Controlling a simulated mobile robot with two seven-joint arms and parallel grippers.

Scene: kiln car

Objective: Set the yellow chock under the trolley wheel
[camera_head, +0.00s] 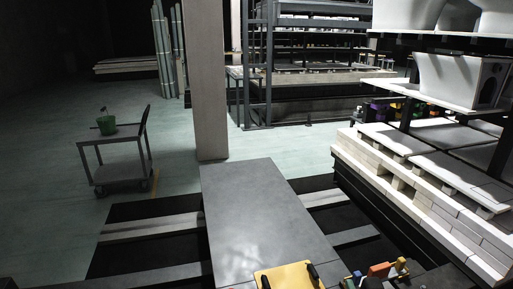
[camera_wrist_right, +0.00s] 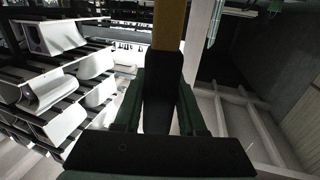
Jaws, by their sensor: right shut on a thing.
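The grey trolley (camera_head: 117,155) stands on the pale floor at the left of the head view, with a green pot (camera_head: 106,124) on its top shelf. Its wheels are small and dark, and a thin yellow-orange strip (camera_head: 155,183) shows beside its right side. My right gripper (camera_wrist_right: 165,95) is shut on the yellow chock (camera_wrist_right: 169,25), which extends beyond the fingertips in the wrist view. My left gripper is not recognisable.
A grey slab (camera_head: 262,215) fills the front middle, with a yellow panel (camera_head: 285,274) at its near end. A square post (camera_head: 208,80) stands behind the slab, right of the trolley. Loaded kiln shelving (camera_head: 440,185) is at right.

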